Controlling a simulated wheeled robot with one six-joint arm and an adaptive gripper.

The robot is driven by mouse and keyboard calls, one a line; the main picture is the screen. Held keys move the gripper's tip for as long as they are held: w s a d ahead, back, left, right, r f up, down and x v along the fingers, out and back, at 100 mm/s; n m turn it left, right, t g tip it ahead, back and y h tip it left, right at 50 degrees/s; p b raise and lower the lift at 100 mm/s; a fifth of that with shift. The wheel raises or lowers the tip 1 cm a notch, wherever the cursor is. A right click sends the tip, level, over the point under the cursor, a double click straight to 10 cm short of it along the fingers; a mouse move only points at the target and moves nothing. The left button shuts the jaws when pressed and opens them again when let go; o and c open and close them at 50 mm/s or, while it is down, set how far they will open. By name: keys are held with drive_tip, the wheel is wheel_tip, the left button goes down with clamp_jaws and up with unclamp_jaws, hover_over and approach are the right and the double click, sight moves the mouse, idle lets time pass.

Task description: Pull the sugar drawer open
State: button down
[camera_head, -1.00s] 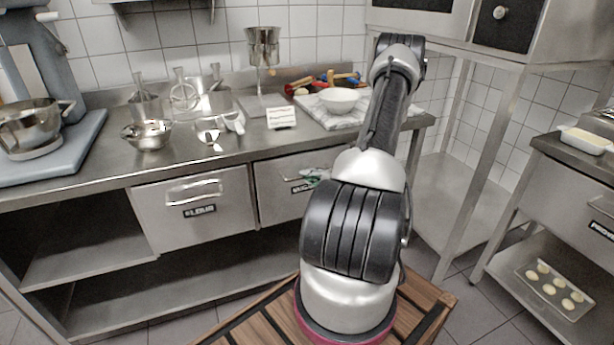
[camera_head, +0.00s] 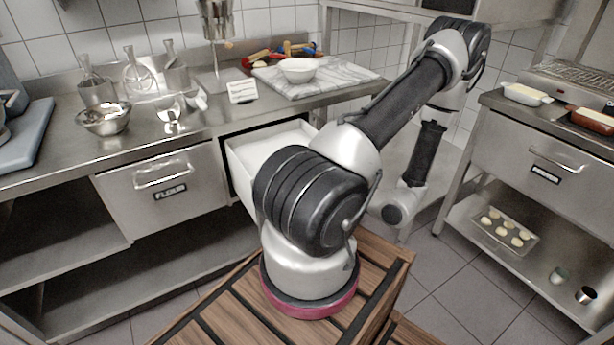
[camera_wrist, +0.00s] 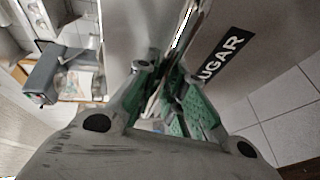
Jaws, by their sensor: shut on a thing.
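The sugar drawer (camera_head: 240,172) stands pulled out from under the steel counter, with its white inside showing from above. My arm hides its front and handle in the head view. In the wrist view the grey drawer front (camera_wrist: 235,20) fills the upper right, and its black label (camera_wrist: 222,58) reads "SUGAR", with the first letter partly cut off. The bright bar handle (camera_wrist: 183,28) runs down between my fingers. My gripper (camera_wrist: 168,90), with green finger pads, is shut on the handle. The gripper is hidden behind my arm in the head view.
The flour drawer (camera_head: 165,190) to the left is shut. The counter holds a metal bowl (camera_head: 104,118), a small sign (camera_head: 242,92) and a white bowl (camera_head: 299,70) on a marble board. A steel unit (camera_head: 530,150) stands at the right, with tiled floor (camera_head: 440,265) in front.

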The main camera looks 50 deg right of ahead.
drive_tip(key=shift+s+a, duration=0.3)
drive_tip(key=shift+s, duration=0.6)
drive_tip(key=c, duration=1.5)
unclamp_jaws()
drive_tip(key=v, duration=1.2)
